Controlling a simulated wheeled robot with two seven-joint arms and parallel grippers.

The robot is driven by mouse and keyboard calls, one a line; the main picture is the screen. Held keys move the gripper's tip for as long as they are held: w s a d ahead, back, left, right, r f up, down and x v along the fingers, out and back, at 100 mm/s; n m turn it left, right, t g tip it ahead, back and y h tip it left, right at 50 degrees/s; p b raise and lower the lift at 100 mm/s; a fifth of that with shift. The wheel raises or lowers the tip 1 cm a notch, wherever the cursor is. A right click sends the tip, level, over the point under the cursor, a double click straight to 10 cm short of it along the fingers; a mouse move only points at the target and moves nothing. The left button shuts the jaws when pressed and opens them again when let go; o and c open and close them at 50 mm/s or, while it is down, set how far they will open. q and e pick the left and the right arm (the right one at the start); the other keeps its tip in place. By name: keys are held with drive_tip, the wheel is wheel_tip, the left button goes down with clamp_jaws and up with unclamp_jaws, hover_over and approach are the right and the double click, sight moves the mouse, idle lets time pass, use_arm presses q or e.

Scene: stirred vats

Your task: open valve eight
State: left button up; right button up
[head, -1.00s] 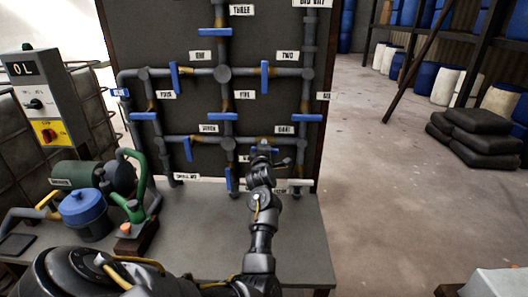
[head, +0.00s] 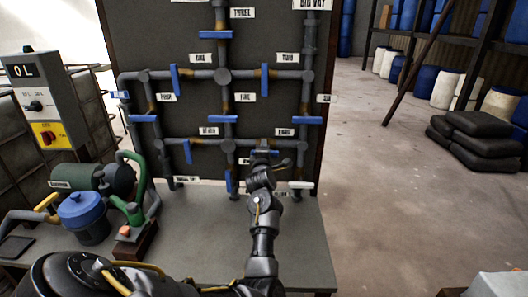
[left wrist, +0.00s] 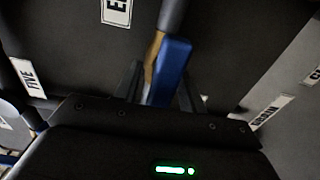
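The label for valve eight (head: 285,132) is on the lower right of the dark pipe board. My left gripper (head: 264,152) is at the valve just below and left of it and hides most of its handle. In the left wrist view the blue handle (left wrist: 172,68) lies between my two dark fingers (left wrist: 160,92), roughly in line with the pipe behind it. A finger is on each side of the handle. Whether they press on it is too dark to tell. My right gripper is not in view.
Other blue valve handles are close by, such as five (head: 222,118), seven (head: 187,151) and six (head: 308,119). A grey bench (head: 205,225) carries a blue-lidded pot (head: 82,212) and green pump parts (head: 130,205). Open floor is to the right.

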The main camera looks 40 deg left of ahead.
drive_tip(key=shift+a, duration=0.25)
use_arm(q)
drive_tip(key=shift+s, duration=0.1)
drive_tip(key=shift+s+d, duration=0.25)
drive_tip(key=shift+d, duration=0.05)
drive_tip(key=b+v, duration=0.1)
drive_tip(key=v, duration=0.5)
drive_tip(key=shift+s+d, duration=0.15)
drive_tip(key=shift+s, duration=0.1)
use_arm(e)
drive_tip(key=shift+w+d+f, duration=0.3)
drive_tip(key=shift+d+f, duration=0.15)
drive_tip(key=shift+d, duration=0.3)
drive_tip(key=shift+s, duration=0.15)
